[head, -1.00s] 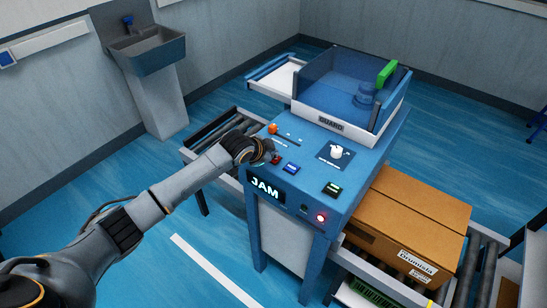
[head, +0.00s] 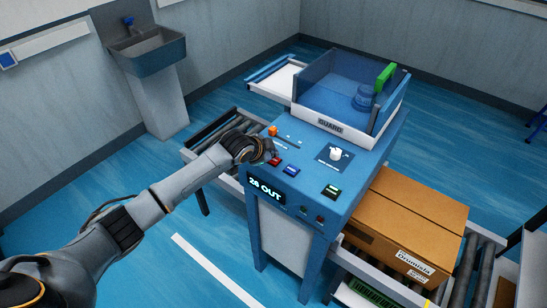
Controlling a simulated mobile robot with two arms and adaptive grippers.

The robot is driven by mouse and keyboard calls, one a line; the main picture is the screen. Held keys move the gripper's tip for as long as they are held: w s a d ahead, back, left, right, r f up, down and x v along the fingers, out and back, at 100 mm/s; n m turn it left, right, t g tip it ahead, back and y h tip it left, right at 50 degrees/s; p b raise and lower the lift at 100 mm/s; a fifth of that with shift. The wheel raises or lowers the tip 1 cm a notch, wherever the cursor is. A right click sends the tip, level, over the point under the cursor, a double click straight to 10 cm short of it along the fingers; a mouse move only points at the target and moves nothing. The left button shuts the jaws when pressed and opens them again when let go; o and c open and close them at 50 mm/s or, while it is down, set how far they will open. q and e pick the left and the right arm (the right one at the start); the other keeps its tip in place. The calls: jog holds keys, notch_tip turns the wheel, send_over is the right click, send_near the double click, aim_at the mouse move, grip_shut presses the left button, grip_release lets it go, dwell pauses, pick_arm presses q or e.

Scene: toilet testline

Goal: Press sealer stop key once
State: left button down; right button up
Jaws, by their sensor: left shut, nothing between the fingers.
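The blue sealer (head: 352,196) stands in the middle with a sloping control panel. A red key (head: 275,161) is at the panel's left, next to a blue key (head: 291,169) and a dark key with a green mark (head: 331,191). The display (head: 266,190) reads "20 OUT". My left gripper (head: 268,155) is shut and empty, right at the red key and partly covering it. I cannot tell whether it touches the key. My right gripper is not in view.
An orange lever (head: 273,130) and a white knob (head: 336,153) are on the panel. Behind them is the clear guard (head: 345,85) with a green block (head: 386,75). A cardboard box (head: 408,225) sits on the right conveyor. A sink (head: 148,52) is at the back left.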

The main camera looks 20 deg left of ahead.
pick_arm(q)
notch_tip(320, 180, up, 5)
jog(key=p, duration=0.5)
dwell(0.5)
dwell(0.3)
